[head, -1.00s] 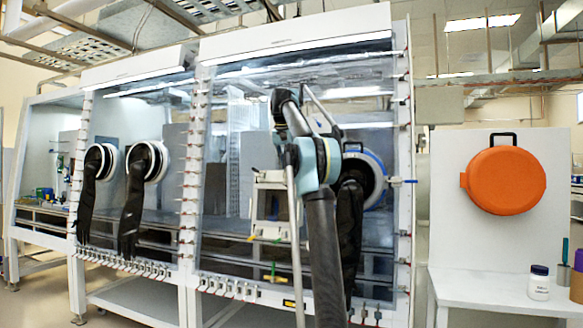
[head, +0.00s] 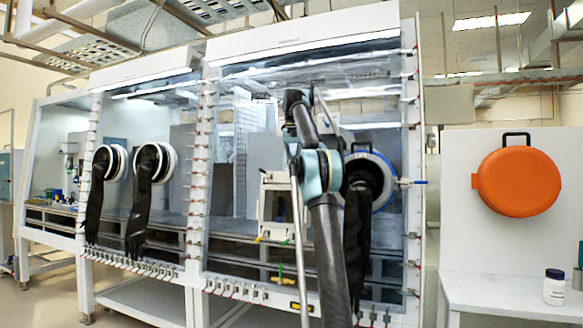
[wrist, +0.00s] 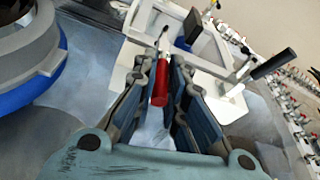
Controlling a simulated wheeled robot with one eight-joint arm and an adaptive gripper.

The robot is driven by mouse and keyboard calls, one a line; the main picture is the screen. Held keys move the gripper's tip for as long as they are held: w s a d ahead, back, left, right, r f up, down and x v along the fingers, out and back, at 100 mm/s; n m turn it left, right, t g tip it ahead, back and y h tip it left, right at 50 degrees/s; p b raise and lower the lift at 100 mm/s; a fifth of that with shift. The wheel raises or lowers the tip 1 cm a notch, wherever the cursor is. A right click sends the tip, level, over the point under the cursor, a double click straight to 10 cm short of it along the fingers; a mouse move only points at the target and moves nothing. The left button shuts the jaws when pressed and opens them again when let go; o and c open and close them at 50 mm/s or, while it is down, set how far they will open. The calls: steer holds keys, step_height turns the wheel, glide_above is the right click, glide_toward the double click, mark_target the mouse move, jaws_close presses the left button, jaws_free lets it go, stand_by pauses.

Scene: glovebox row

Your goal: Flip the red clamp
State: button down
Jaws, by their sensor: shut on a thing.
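The red clamp shows in the wrist view as a slim red handle (wrist: 160,88) between the two dark finger pads. My gripper (wrist: 168,75) is shut on this handle. A dark rod with a small tip rises above the handle, close to a white frame. I cannot make out the clamp's base behind the fingers. In the head view my arm reaches up in front of the right glovebox window, and it hides both the clamp and my fingers.
A round glove port (wrist: 25,50) with a blue ring is close at the left in the wrist view. A white frame with a black handle (wrist: 273,64) is at the right, near a row of small clamps (wrist: 291,105). An orange round case (head: 518,181) hangs at the right.

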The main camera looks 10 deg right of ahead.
steer(key=shift+w, duration=0.2)
steer(key=c, duration=1.6)
jaws_free()
steer(key=shift+w+f, duration=0.1)
steer(key=shift+f, duration=0.05)
steer(key=shift+c, duration=0.2)
steer(key=shift+s+a, duration=0.1)
steer(key=shift+s, duration=0.6)
steer(key=s+f+n, duration=0.1)
steer(key=s+f, duration=0.7)
steer(key=s, duration=0.4)
steer(key=s+f+n, duration=0.1)
steer(key=s+f, duration=0.6)
steer(key=s, duration=0.6)
steer(key=s+f+n, duration=0.1)
steer(key=s+f, duration=1.3)
steer(key=f, duration=0.4)
steer(key=s+f+n, duration=0.1)
steer(key=s+f, duration=1.3)
steer(key=f, duration=0.5)
steer(key=shift+s+a+f, duration=0.15)
steer(key=shift+a+f, duration=0.1)
